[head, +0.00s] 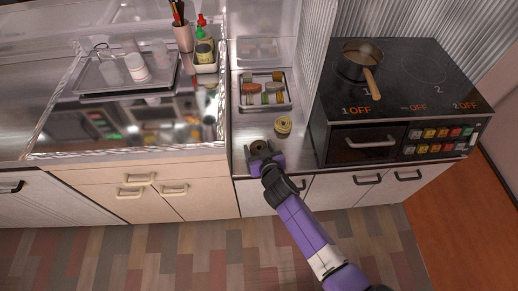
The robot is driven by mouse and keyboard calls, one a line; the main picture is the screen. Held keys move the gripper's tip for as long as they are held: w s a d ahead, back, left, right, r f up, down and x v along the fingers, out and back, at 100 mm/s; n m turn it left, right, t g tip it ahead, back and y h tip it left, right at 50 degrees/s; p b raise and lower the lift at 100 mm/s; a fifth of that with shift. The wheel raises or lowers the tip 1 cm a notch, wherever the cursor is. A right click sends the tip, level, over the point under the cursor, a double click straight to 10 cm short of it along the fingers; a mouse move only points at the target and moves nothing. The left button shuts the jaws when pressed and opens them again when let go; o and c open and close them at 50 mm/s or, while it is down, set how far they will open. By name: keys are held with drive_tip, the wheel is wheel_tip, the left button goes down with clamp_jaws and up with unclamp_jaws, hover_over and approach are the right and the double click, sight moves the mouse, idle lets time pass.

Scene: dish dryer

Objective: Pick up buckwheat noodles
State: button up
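A dark brown round bundle (258,146), which looks like the buckwheat noodles, is at the front edge of the narrow counter. My gripper (262,150) is right at it, with its fingers around the bundle from the front. I cannot tell whether the fingers press on it or whether it rests on the counter, as the gripper hides its near side. A second, yellowish round bundle (283,125) lies on the counter behind and to the right, apart from my gripper.
A tray (240,105) of several small food pieces lies farther back, with a clear container (257,50) behind it. A stove (410,75) with a pot (359,62) stands to the right.

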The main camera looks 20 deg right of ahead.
drive_tip(key=c, duration=0.9)
drive_tip(key=shift+r, duration=0.1)
